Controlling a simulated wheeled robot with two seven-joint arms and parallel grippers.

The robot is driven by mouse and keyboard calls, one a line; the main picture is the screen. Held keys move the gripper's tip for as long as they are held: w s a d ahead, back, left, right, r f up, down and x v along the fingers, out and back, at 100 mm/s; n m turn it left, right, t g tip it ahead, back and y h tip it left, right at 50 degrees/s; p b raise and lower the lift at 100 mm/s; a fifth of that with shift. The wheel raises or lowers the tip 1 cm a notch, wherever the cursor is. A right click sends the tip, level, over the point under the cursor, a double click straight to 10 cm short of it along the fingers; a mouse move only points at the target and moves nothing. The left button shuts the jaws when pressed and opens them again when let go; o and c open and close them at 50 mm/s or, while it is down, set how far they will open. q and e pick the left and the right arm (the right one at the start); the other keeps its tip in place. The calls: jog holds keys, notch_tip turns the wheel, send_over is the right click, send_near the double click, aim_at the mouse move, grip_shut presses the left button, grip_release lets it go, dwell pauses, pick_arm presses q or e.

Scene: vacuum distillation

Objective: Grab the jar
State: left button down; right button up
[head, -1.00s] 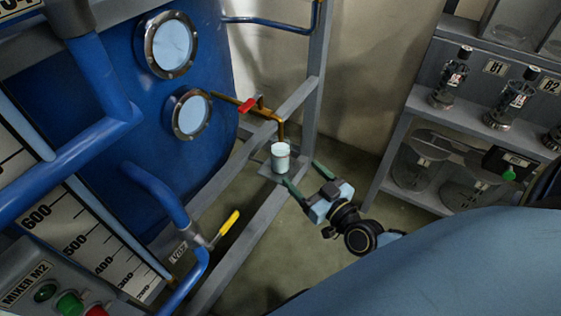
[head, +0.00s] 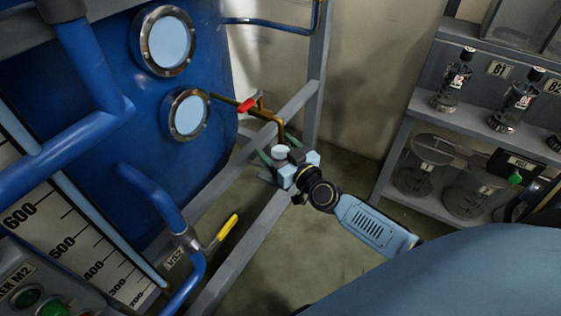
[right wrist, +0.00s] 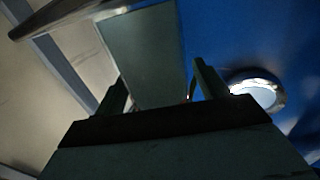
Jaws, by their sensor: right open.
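The jar (head: 280,151) is a small pale cylinder with a whitish top, under the brass tap on the frame's small ledge. Its lower part is hidden behind my right gripper in the head view. My right gripper (head: 277,150) is open, with its green fingers reaching to either side of the jar. In the right wrist view, the jar (right wrist: 145,55) looks like a large dull grey-green shape, between and beyond the two fingers of the right gripper (right wrist: 158,85). I cannot tell whether either finger touches it. My left gripper is not in view.
A brass pipe with a red-handled valve (head: 247,104) hangs just above the jar. The blue tank (head: 95,120) stands to the left. Grey frame beams (head: 245,245) run beside the jar. A shelf (head: 400,135) with bottles and large jars stands at right.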

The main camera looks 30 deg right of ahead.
jog(key=shift+w, duration=0.2)
jog(key=c, duration=1.1)
jog(key=shift+c, duration=0.6)
jog(key=shift+s+r, duration=0.1)
jog(key=shift+r, duration=0.05)
